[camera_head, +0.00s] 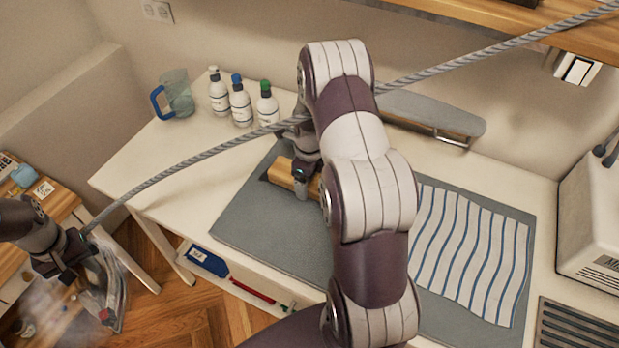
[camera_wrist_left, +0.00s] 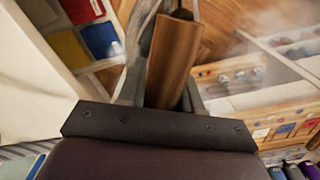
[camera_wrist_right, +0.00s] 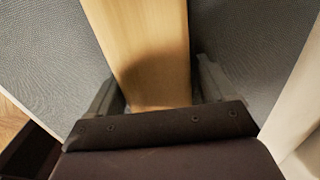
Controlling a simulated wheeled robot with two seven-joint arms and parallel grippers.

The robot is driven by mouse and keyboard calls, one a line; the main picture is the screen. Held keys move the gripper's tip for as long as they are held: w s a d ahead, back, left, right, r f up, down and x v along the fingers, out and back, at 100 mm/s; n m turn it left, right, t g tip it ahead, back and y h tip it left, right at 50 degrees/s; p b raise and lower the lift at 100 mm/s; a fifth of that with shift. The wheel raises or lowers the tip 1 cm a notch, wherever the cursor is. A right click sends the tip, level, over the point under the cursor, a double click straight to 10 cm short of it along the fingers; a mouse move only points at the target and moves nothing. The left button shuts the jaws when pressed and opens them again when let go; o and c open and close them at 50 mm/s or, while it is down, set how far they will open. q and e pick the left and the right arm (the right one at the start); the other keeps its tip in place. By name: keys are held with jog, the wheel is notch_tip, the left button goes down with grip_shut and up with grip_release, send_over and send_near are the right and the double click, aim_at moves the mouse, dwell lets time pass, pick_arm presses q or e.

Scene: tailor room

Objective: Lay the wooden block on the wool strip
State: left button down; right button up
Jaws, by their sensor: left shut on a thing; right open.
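The wooden block (camera_head: 283,173) lies on the grey mat (camera_head: 252,220), left of my right arm. My right gripper (camera_head: 303,176) is open and lowered over the block. In the right wrist view the pale block (camera_wrist_right: 150,45) runs between the two fingers, with a gap at the right finger. My left gripper (camera_head: 76,258), at the lower left beyond the table, is shut on a brown wooden handle (camera_wrist_left: 173,55), apparently that of a steam iron (camera_head: 108,290). I cannot make out the wool strip for certain; my right arm hides part of the mat.
A blue-striped white cloth (camera_head: 470,250) lies on the mat's right part. A grey hose (camera_head: 190,160) crosses from my left gripper to the upper right, passing my right arm. A jug (camera_head: 176,95), bottles (camera_head: 240,103) and a small ironing board (camera_head: 435,112) stand at the back.

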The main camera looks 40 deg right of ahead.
pick_arm(q)
jog(key=shift+w, duration=0.1)
pick_arm(e)
jog(key=shift+s+a+f, duration=0.3)
jog(key=shift+s+f, duration=0.3)
pick_arm(q)
jog(key=shift+r, duration=0.2)
pick_arm(e)
jog(key=shift+r, duration=0.25)
pick_arm(q)
jog(key=shift+w+f+b, duration=0.2)
jog(key=shift+f+b, duration=0.2)
jog(key=shift+f, duration=0.3)
pick_arm(e)
notch_tip(320, 180, up, 13)
jog(key=w, duration=0.1)
jog(key=s+a+n, duration=0.6)
jog(key=a+n, duration=0.2)
jog(key=n, duration=0.7)
jog(key=s+a+n+t, duration=0.1)
jog(key=s+a+n, duration=0.5)
jog(key=n, duration=0.9)
jog(key=shift+s+a+r+n, duration=0.25)
jog(key=shift+a+r+n, duration=0.15)
jog(key=shift+a, duration=0.95)
